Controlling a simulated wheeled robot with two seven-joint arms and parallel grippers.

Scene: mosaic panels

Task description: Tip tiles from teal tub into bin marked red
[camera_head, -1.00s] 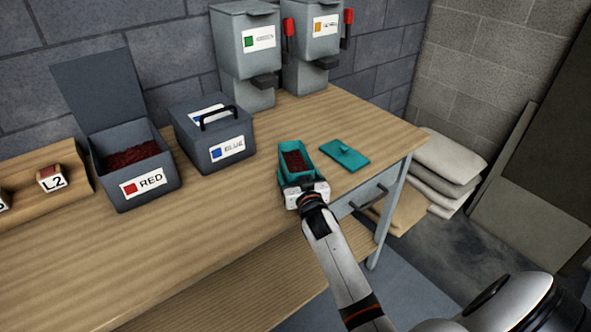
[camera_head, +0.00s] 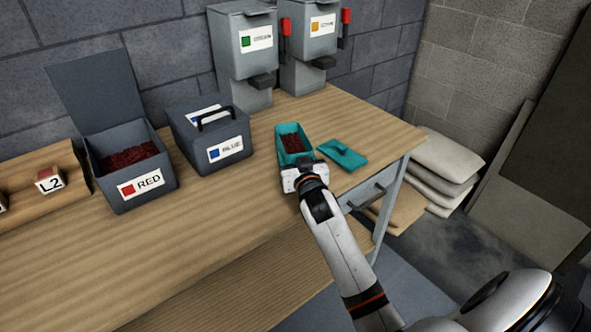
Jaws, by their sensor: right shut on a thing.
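The teal tub (camera_head: 291,130) holds dark red tiles (camera_head: 294,144) and looks upright, at the right part of the workbench. My right gripper (camera_head: 303,172) is shut on the near end of the tub; its fingers are mostly hidden. The tub appears raised above the bench top. Its teal lid (camera_head: 342,153) lies on the bench just right of the tub. The bin marked RED (camera_head: 111,192) stands at the left with its lid open, and dark red tiles (camera_head: 130,158) lie inside it. My left gripper is not in view.
A shut bin marked BLUE (camera_head: 212,136), with a black handle, stands between the RED bin and the tub. Two grey dispensers (camera_head: 245,75) with red levers stand at the back. A wooden rack with lettered blocks (camera_head: 48,180) is at far left. The front workbench (camera_head: 190,235) is clear.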

